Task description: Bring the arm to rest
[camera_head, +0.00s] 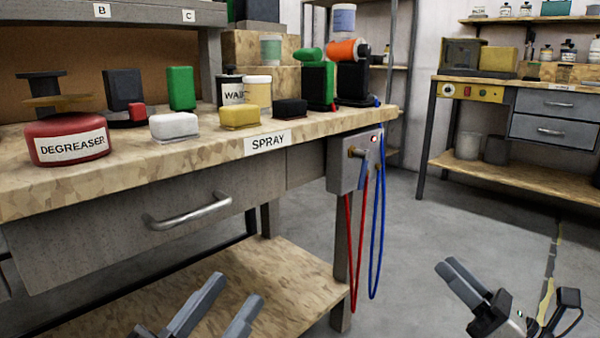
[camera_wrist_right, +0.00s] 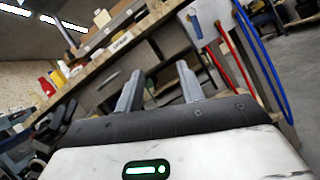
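My left gripper (camera_head: 238,291) shows at the bottom of the head view, in front of the workbench's lower shelf. Its two fingers are apart with nothing between them. My right gripper (camera_head: 446,265) is at the lower right of the head view, over the open floor to the right of the bench. In the right wrist view its fingers (camera_wrist_right: 159,68) stand apart and empty, with the bench beyond them. Most of both arms is out of view.
Grey floor (camera_head: 415,225) is clear toward a second bench (camera_head: 500,165).

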